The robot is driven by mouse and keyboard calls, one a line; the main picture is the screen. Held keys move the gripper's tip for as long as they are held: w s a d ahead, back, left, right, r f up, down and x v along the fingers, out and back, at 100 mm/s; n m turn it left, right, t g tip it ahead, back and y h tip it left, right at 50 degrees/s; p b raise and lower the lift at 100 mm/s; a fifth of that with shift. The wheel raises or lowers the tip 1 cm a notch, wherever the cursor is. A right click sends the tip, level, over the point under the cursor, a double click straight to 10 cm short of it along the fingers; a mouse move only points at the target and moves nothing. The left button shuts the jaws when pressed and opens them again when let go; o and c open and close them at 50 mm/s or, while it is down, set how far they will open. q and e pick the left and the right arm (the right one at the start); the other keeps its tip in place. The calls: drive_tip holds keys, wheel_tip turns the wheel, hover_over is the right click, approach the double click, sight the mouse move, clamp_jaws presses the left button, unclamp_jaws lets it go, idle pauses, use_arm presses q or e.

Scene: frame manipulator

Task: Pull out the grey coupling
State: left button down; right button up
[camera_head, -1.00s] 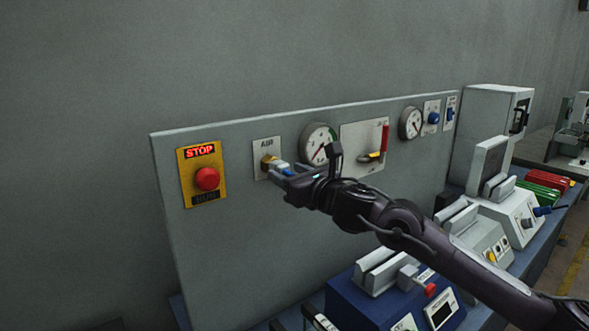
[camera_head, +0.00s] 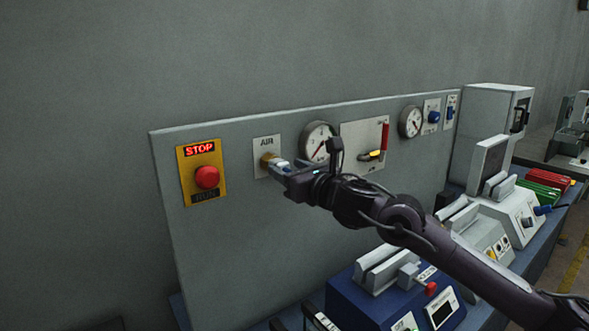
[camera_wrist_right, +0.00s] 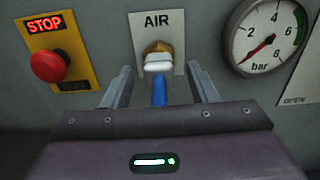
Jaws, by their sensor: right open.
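The grey coupling (camera_wrist_right: 158,63) looks pale and sits on a brass fitting (camera_wrist_right: 157,47) in the plate marked AIR. A blue hose (camera_wrist_right: 159,92) hangs from the coupling. In the head view the coupling (camera_head: 281,165) is partly hidden by my gripper. My right gripper (camera_wrist_right: 160,70) is open, with one finger on each side of the coupling and a visible gap to each. In the head view my right gripper (camera_head: 283,169) is at the AIR plate (camera_head: 265,146). My left gripper is not in view.
A red stop button (camera_head: 207,177) on a yellow plate is left of the AIR plate. A pressure gauge (camera_head: 318,142) and a red-handled valve (camera_head: 384,138) are to the right. A blue fixture (camera_head: 350,300) and other devices stand on the bench below.

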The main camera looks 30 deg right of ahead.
drive_tip(key=shift+w+d+r, duration=0.1)
drive_tip(key=shift+d+r, duration=0.15)
drive_tip(key=shift+r, duration=0.3)
clamp_jaws()
idle(0.4)
drive_tip(key=shift+b, duration=0.35)
